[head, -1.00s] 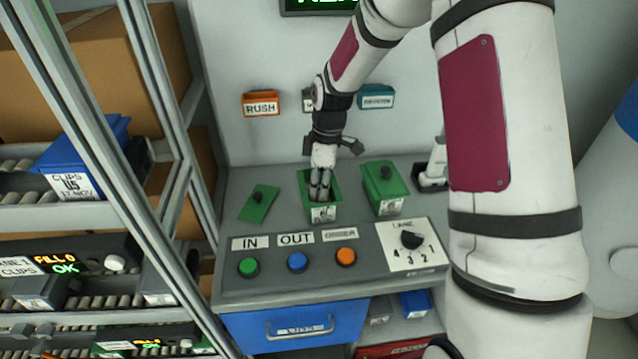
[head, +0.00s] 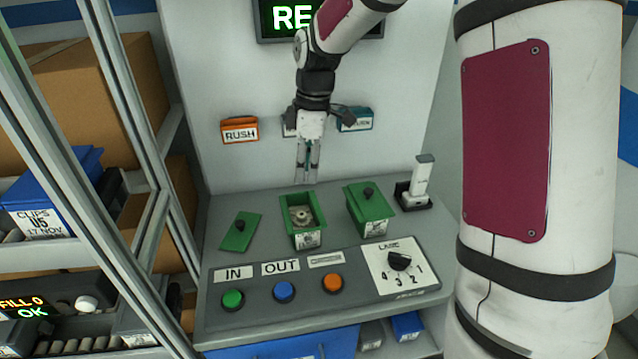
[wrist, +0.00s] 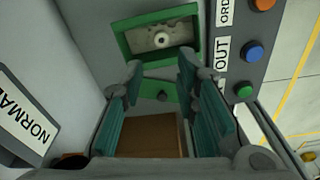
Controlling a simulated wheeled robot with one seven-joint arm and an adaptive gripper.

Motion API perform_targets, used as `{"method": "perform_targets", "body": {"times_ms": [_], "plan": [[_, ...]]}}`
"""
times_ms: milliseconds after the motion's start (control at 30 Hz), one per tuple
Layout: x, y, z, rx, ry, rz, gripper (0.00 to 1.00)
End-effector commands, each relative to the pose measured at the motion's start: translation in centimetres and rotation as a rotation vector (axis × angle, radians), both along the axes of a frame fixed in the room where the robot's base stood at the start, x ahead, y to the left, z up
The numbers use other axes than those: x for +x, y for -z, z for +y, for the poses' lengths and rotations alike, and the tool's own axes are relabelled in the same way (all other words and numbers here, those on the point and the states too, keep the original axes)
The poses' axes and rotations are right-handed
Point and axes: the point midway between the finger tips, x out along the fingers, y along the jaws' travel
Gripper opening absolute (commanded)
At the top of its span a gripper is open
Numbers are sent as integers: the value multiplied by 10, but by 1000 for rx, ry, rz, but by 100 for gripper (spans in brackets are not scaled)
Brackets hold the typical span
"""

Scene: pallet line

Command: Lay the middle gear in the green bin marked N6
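A pale metal gear (head: 302,215) lies inside the open green bin (head: 318,212) on the grey bench; it also shows in the wrist view (wrist: 161,40). The bin's small front label is too small to read. A green lid (head: 241,231) with a black knob lies on the bench left of the bin. A second green bin (head: 371,213), to the right, has its lid on. My gripper (head: 307,178) is above and behind the open bin, pointing down. In the wrist view its two fingers (wrist: 160,72) stand apart with nothing between them.
A control panel with green (head: 233,300), blue (head: 284,291) and orange (head: 333,283) buttons and a lane dial (head: 399,261) lies in front of the bins. A white device (head: 420,180) stands at right. Wall trays, including RUSH (head: 240,130), hang behind. A shelf rack stands left.

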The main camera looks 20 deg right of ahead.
Motion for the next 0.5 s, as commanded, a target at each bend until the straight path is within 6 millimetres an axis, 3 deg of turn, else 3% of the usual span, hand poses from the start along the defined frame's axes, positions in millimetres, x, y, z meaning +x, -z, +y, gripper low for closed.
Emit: {"method": "perform_targets", "body": {"times_ms": [167,300,500], "plan": [[-29,-37,4,-39,125,-39,28],[-72,-73,8,-67,311,-92,28],[-139,-109,11,-53,592,-179,28]]}}
